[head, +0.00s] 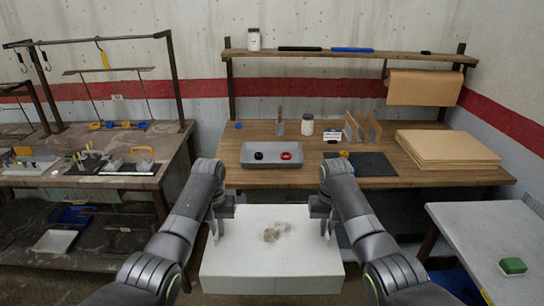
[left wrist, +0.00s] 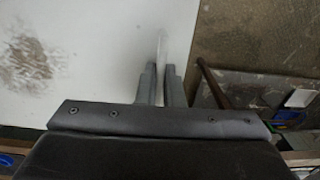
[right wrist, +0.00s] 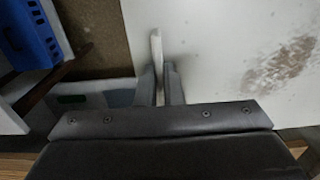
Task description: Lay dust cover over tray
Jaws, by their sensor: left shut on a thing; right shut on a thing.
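A white dust cover (head: 240,240), box-shaped with a brown smudge on its flat top, is in front of the wooden workbench in the head view. My left gripper (head: 217,232) is shut on its left edge, and my right gripper (head: 328,232) is shut on its right edge. The thin white edge shows between the fingers in the left wrist view (left wrist: 161,50) and right wrist view (right wrist: 156,50). A grey tray (head: 272,163) sits on the bench beyond the cover. It holds a black round part (head: 259,155) and a red round part (head: 286,155).
Right of the tray are a dark mat (head: 368,166), a white jar (head: 308,125), upright dividers (head: 362,129) and stacked brown sheets (head: 447,148). A shelf (head: 350,56) spans above. A cluttered bench (head: 90,175) stands left, a grey table (head: 495,240) right.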

